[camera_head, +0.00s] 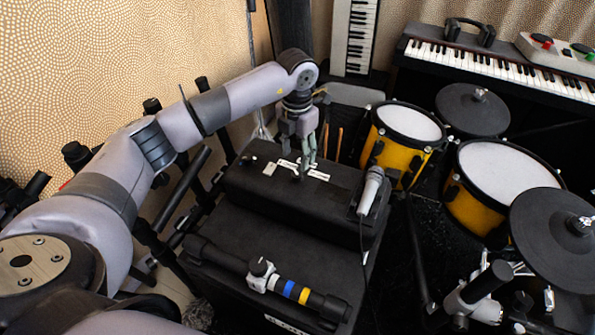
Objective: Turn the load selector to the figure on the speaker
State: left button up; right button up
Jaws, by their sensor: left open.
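A black amplifier head (250,190) lies on top of a larger black cabinet (225,247), which may be the speaker. White label strips (318,175) cross the amplifier's top around a small dark knob (303,173), probably the load selector. Its figures are too small to read, and its pointing direction cannot be told. My left gripper (307,158) reaches in from the left, points down and is open just above the knob; its fingers partly hide the labels. I cannot tell whether they touch the knob. My right gripper is out of view.
A silver microphone (371,190) lies on the amplifier's right end. A black tube with blue and yellow bands (285,288) lies on the cabinet's front. Yellow drums (398,137) and cymbal pads (552,232) crowd the right. Dark stands (180,190) fill the left. Drumsticks (333,142) stand behind.

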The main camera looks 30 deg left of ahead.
aim_at(297, 173)
pick_arm(q)
notch_tip(297, 173, down, 6)
jog(key=shift+b, duration=0.4)
jog(key=shift+f, duration=0.4)
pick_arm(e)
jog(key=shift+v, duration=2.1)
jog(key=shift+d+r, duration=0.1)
pick_arm(q)
jog(key=shift+c, duration=0.6)
grip_shut()
